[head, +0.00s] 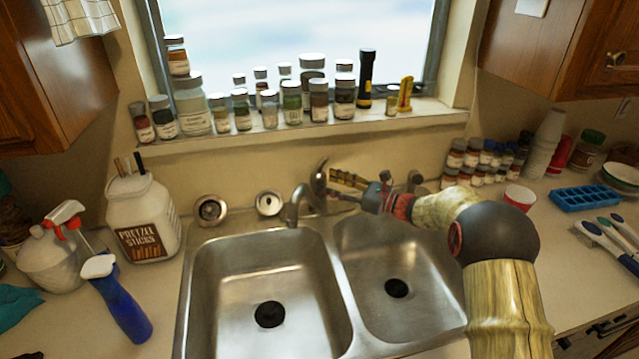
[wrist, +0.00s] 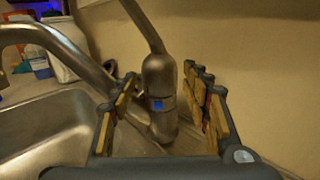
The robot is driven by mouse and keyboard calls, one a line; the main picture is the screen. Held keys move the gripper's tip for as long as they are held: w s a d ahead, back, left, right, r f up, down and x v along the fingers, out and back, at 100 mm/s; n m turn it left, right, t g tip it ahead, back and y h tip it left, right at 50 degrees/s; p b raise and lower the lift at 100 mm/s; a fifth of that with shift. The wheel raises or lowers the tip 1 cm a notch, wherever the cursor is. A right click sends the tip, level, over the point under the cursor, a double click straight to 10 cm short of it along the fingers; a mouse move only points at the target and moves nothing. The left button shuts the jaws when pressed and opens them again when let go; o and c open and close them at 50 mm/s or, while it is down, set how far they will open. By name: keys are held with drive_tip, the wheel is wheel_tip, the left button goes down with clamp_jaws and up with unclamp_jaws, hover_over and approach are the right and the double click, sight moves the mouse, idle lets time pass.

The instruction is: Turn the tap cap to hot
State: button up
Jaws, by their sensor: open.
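The metal tap (head: 296,205) stands behind the double sink, its spout reaching over the left basin. Its cap (head: 318,178) carries an upright lever. In the wrist view, my gripper (wrist: 160,78) is open, one finger on each side of the tap body. Gaps show on both sides; no clear contact is visible.
The wall is close behind the tap. A small metal fixture (head: 414,179) stands behind my wrist. The sill (head: 290,135) holds several jars. Spice jars and a red cup (head: 519,196) stand right. Both basins are empty.

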sight(325, 183)
drive_tip(key=shift+b+x, duration=0.45)
drive_tip(key=shift+x, duration=1.65)
drive_tip(key=c, duration=0.8)
drive_tip(key=shift+c, duration=0.5)
drive_tip(key=shift+s+a, duration=0.1)
drive_tip(key=shift+r+m+t+h, duration=0.1)
drive_tip(key=shift+m+t+h, duration=0.2)
drive_tip(key=shift+m+t, duration=0.15)
drive_tip(key=shift+m+t+h+b, duration=0.4)
drive_tip(key=shift+m+t+h, duration=0.55)
drive_tip(key=shift+t, duration=0.4)
drive_tip(key=o, duration=0.9)
